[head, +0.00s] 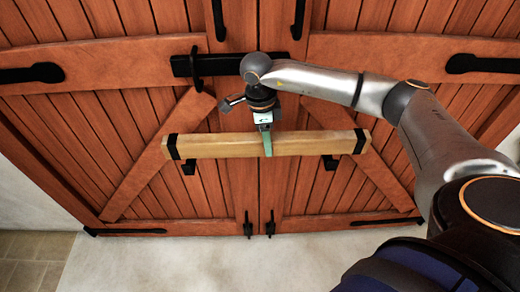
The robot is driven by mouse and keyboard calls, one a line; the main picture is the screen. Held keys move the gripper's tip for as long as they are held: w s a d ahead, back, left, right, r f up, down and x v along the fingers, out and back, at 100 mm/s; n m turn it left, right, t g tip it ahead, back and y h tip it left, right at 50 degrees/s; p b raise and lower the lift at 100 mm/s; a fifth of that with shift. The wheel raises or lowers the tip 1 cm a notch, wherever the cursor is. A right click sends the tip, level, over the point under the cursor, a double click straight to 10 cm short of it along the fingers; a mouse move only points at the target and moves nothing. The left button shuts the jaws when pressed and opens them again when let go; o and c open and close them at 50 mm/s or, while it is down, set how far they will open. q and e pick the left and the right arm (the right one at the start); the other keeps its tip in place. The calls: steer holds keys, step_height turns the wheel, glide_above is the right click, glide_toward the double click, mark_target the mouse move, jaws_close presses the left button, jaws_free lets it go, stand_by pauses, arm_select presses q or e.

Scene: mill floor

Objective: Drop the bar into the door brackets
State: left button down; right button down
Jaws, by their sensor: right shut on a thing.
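The bar (220,146) is a light wooden beam with black bands near both ends. It lies nearly level across the front of the double doors (230,190). My right gripper (266,142) is shut on it near its middle, from above. Two black door brackets show just below the bar in the picture, one on the left door (188,168) and one on the right door (330,162). Their upper parts are hidden behind the bar, and I cannot tell the gap between bar and brackets. My left gripper is out of view.
A black slide bolt (210,65) with an upright handle crosses the door seam behind my right wrist. Black strap hinges (30,73) sit at the door sides. Small black bolts (248,228) hang at the bottom of the seam. The pale floor (190,265) before the doors is clear.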

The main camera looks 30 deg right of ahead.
mark_target(260, 152)
steer(key=shift+w+a+f, duration=0.25)
steer(key=shift+w+f, duration=0.3)
steer(key=shift+f, duration=0.05)
steer(key=shift+w+a+f, duration=0.25)
steer(key=shift+w+f, duration=0.25)
steer(key=shift+f, duration=0.1)
step_height(260, 152, down, 3)
steer(key=shift+r+p, duration=0.1)
steer(key=shift+p, duration=0.2)
steer(key=shift+f, duration=0.25)
steer(key=shift+c, duration=1.6)
jaws_free()
steer(key=shift+s+f, duration=0.1)
